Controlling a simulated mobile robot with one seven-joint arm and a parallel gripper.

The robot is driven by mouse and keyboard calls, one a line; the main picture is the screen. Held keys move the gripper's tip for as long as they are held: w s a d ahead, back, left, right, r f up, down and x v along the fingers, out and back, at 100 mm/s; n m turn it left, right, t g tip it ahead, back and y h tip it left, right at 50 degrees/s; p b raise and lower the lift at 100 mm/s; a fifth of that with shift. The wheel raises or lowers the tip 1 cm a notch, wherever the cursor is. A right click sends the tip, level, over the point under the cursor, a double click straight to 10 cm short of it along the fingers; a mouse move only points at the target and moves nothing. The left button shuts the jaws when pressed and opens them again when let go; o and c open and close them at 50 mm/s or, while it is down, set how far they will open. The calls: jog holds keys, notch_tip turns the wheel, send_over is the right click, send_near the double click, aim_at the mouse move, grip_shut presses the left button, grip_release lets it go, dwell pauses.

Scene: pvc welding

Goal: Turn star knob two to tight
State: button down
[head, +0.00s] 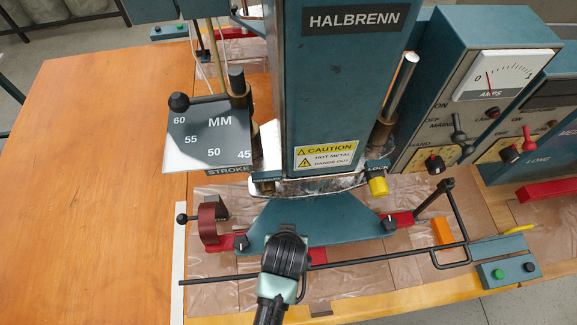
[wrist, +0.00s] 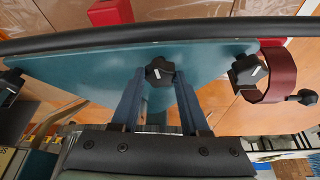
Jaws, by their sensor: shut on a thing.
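Three black star knobs sit on the teal plate (head: 335,217). In the wrist view, my gripper (wrist: 160,76) is shut on the middle star knob (wrist: 160,71), a fingertip on each side of it. A pale mark shows on this knob. A second knob (wrist: 248,70) is beside the dark red ring, and a third knob (wrist: 10,84) is at the left edge. In the head view those outer knobs show at the plate's left end (head: 240,242) and right end (head: 389,224). My wrist (head: 285,257) hides the middle knob and my fingers there. No knob label is readable.
A black bar (head: 390,257) runs along the plate's near side. The dark red ring (head: 208,223) with a ball handle stands left. The HALBRENN press column (head: 335,90) rises behind. A button box (head: 508,271) is at right. The wooden table (head: 90,200) is clear at left.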

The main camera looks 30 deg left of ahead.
jog(key=shift+a+r+m+p, duration=0.1)
jog(key=shift+m+p, duration=0.2)
jog(key=shift+m, duration=0.4)
jog(key=shift+h, duration=0.3)
jog(key=shift+c, duration=2)
grip_release()
jog(key=b+v, duration=0.1)
jog(key=v, duration=1.1)
jog(key=shift+s+r, duration=0.3)
jog(key=shift+s, duration=0.05)
